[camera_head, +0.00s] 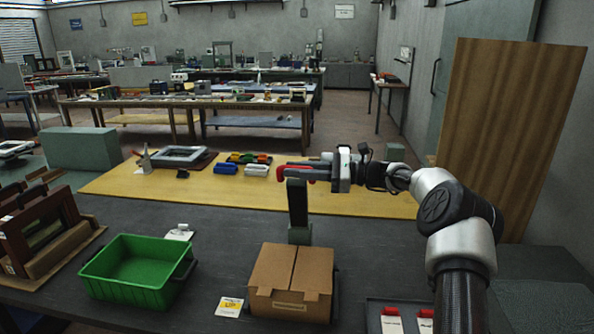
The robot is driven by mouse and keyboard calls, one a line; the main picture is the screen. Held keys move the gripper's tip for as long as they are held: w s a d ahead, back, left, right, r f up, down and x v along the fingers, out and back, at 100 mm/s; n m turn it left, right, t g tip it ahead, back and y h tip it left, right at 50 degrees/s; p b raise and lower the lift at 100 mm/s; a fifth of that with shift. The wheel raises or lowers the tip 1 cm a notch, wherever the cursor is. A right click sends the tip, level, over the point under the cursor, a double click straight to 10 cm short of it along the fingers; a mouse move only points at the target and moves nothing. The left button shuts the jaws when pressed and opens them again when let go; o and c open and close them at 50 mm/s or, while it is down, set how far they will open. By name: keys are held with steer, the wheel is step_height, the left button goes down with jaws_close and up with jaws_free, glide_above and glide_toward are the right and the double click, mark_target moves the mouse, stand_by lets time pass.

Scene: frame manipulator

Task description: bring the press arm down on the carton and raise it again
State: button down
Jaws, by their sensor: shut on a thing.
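The brown carton (291,269) sits on the dark bench at the front, its top flaps closed with a seam down the middle. Behind it rises the dark upright (298,203) of the press, on a grey-green foot (300,235). A red part, apparently the press arm's handle (283,173), shows at the top of the upright, well above the carton. My gripper (300,172) reaches in from the right at that height and is shut on this red part. The fingers hide much of it, and the rest of the press arm is hard to make out.
A green crate (126,283) stands left of the carton, with brown frames (43,232) farther left. A tray with red-topped items (391,321) is at front right. A wooden panel (508,139) stands at right.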

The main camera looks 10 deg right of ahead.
steer(key=s+a+f+n+b, duration=0.35)
steer(key=s+f+b, duration=0.35)
steer(key=s+b, duration=0.25)
steer(key=shift+s+a+f+n+b, duration=0.35)
steer(key=shift+s+f+n+b, duration=1)
steer(key=shift+f+b, duration=1.55)
steer(key=shift+s+a+f+n+b, duration=0.3)
steer(key=shift+s+f+n+b, duration=1)
steer(key=shift+f, duration=2.9)
steer(key=shift+s+a+f+n+b, duration=0.35)
steer(key=shift+s+f+n+b, duration=0.65)
steer(key=shift+s+f+b, duration=1.8)
steer(key=shift+w+f+p, duration=0.4)
steer(key=shift+w+f, duration=0.5)
steer(key=shift+w, duration=0.2)
steer(key=c, duration=1.7)
jaws_free()
steer(key=shift+f, duration=0.1)
steer(key=shift+o, duration=0.3)
steer(key=shift+w, duration=0.15)
